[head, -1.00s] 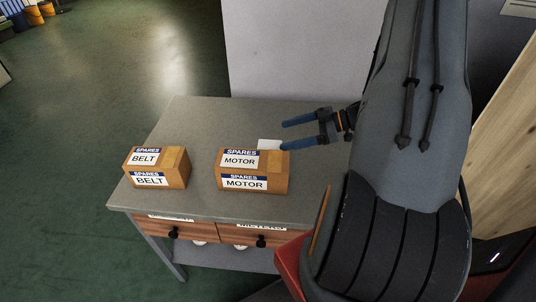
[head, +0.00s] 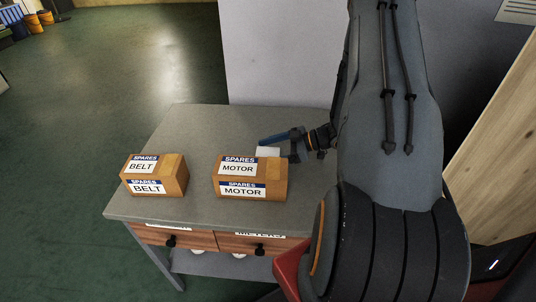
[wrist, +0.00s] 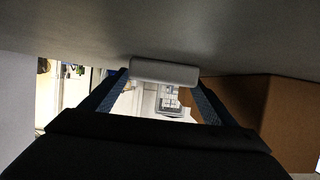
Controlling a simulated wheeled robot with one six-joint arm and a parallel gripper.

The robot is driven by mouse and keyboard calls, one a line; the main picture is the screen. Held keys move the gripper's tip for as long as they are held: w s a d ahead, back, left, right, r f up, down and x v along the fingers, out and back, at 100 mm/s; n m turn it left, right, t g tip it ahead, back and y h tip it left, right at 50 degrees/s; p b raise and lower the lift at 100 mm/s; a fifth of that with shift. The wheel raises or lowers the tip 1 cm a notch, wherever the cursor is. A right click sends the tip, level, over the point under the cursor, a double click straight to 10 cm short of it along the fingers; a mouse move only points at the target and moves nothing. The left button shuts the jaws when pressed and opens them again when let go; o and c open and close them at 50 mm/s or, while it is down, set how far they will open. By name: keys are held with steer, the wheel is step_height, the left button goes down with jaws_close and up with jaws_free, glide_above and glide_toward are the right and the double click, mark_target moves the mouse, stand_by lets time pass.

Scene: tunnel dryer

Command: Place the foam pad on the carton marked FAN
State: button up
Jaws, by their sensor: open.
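A small white pad (head: 267,152), which looks like the foam pad, lies on the grey table just behind the carton marked MOTOR (head: 238,190). In the wrist view the pad (wrist: 165,72) shows as a pale rounded block across the fingertips, against the grey tabletop. My gripper (head: 277,148) is open at the pad, low over the table, with its blue fingers around it; I cannot tell whether they touch it. The brown carton (wrist: 268,105) is close on the right in the wrist view. I see no carton with the word FAN.
A carton marked BELT (head: 150,187) stands at the table's left, with a bare gap between the two cartons. The grey table (head: 200,125) has drawers with dark knobs at its front. A pale panel (head: 275,55) stands behind it. The table's back left is clear.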

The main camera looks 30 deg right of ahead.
steer(key=shift+w, duration=0.1)
steer(key=c, duration=1.2)
steer(key=shift+o, duration=0.2)
